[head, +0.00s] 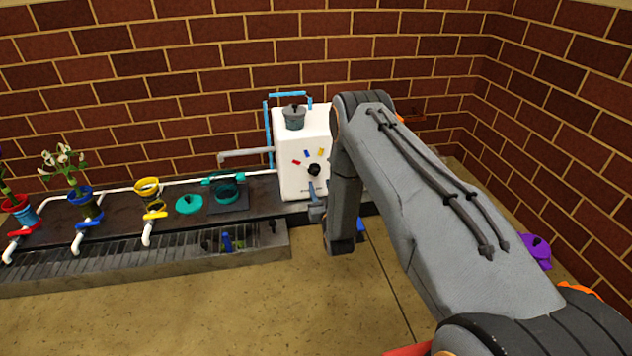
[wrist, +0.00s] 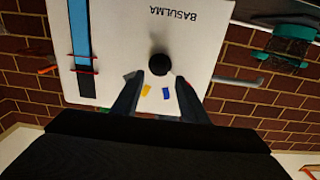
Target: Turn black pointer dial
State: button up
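The black dial (head: 314,170) is on the front of a white box (head: 288,172), below red, blue and yellow marks. In the wrist view, which is upside down, the dial (wrist: 159,64) is a round black knob; I cannot tell where its pointer aims. My gripper (wrist: 159,81) is open, its two dark fingers apart and empty. The dial appears between and just beyond the fingertips, with no clear contact. The yellow and blue marks show between the fingers; the red mark is not clear there. In the head view my gripper (head: 314,190) is just below the dial, partly hidden by my arm.
A grey pot (head: 294,118) sits on the box. A grey spout (head: 245,154) sticks out left and a blue pipe (head: 267,135) runs beside it. Flower pots, including a yellow one (head: 148,188), and coloured valves line the dark counter. A brick wall stands close behind.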

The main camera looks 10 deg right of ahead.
aim_at(316, 174)
jog(key=w+b, duration=0.2)
jog(key=w, duration=0.4)
jog(key=shift+w, duration=0.15)
grip_shut()
